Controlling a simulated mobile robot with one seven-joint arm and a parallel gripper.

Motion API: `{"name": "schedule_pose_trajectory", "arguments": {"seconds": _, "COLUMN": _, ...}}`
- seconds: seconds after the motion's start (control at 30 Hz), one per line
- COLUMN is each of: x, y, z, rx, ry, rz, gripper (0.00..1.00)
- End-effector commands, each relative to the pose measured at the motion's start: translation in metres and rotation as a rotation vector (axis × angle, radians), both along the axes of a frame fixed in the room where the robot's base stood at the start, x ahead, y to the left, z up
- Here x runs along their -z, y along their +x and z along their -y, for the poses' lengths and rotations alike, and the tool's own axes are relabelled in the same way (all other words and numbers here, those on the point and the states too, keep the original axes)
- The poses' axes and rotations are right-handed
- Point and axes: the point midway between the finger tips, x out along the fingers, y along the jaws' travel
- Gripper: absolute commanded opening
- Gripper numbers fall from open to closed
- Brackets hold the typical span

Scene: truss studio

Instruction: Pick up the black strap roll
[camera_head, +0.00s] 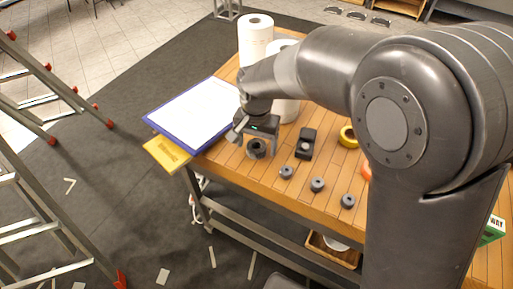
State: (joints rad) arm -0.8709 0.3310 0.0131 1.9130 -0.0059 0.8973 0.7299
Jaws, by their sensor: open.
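The black strap roll (257,150) is a small dark ring near the front left edge of the wooden tabletop. My gripper (254,143) is open and points down right at the roll, with its fingers to either side. The gripper hides the top of the roll. I cannot tell whether the fingers touch it. My arm reaches in from the right and hides part of the table.
A black box (305,144) stands just right of the roll. A yellow tape roll (348,137) lies farther right.

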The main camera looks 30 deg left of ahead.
Motion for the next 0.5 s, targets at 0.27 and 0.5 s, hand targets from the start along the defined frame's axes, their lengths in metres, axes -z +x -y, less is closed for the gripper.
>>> {"name": "schedule_pose_trajectory", "arguments": {"seconds": 0.27, "x": 0.0054, "y": 0.0001, "z": -0.0001, "rx": 0.0, "ry": 0.001, "rz": 0.0, "gripper": 0.77}}
{"name": "schedule_pose_trajectory", "arguments": {"seconds": 0.5, "x": 0.0052, "y": 0.0, "z": -0.0002, "rx": 0.0, "ry": 0.001, "rz": 0.0, "gripper": 0.59}}
